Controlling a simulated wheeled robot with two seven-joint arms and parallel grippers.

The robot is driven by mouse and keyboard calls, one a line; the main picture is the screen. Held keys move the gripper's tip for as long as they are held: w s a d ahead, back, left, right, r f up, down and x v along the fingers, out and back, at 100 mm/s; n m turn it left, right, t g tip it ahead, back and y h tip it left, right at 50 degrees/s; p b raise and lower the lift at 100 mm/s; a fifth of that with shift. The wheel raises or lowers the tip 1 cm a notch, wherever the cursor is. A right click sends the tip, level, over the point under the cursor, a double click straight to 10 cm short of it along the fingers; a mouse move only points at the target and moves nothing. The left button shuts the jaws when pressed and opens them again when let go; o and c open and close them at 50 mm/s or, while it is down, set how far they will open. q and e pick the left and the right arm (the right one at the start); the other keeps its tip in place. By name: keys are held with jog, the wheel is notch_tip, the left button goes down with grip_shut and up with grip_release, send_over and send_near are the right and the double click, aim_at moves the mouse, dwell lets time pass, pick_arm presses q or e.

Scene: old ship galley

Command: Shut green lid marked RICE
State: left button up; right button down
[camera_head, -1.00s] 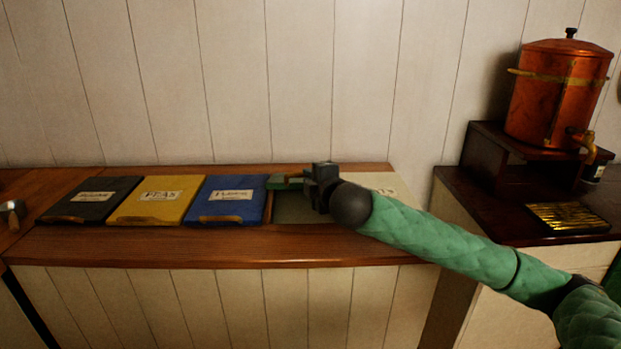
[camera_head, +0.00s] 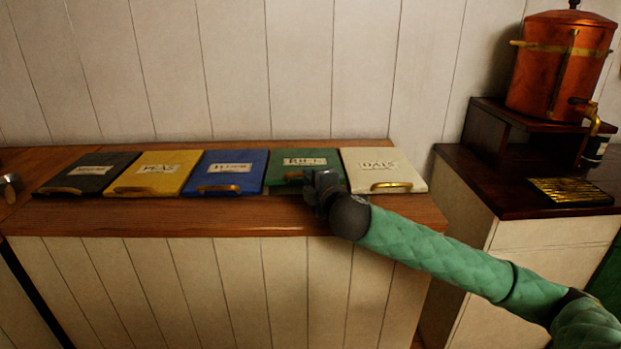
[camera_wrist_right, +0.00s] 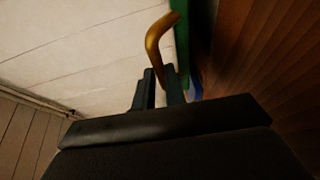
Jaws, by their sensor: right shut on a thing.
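In the right wrist view, the brass handle (camera_wrist_right: 155,45) runs between the fingers of the right gripper (camera_wrist_right: 160,78), beside a thin green strip of the lid (camera_wrist_right: 182,45). My left gripper is not in view.
The blue lid (camera_head: 222,168), yellow lid (camera_head: 155,170) and black lid (camera_head: 88,170) lie flat to the left, the white OATS lid (camera_head: 380,165) to the right. A copper urn (camera_head: 560,62) stands on a dark stand at the right. The wooden front edge (camera_head: 150,218) is clear.

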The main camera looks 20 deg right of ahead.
dwell(0.3)
jog(key=c, duration=1.5)
grip_release()
jog(key=shift+o, duration=0.2)
jog(key=shift+s+d+r, duration=0.1)
jog(key=shift+s+d, duration=0.05)
jog(key=shift+s, duration=1.15)
jog(key=shift+s+d+f, duration=0.1)
jog(key=shift+s+d, duration=0.05)
jog(key=shift+s, duration=1.1)
jog(key=shift+s+d+r, duration=0.1)
jog(key=shift+s+d, duration=0.05)
jog(key=shift+s, duration=1.15)
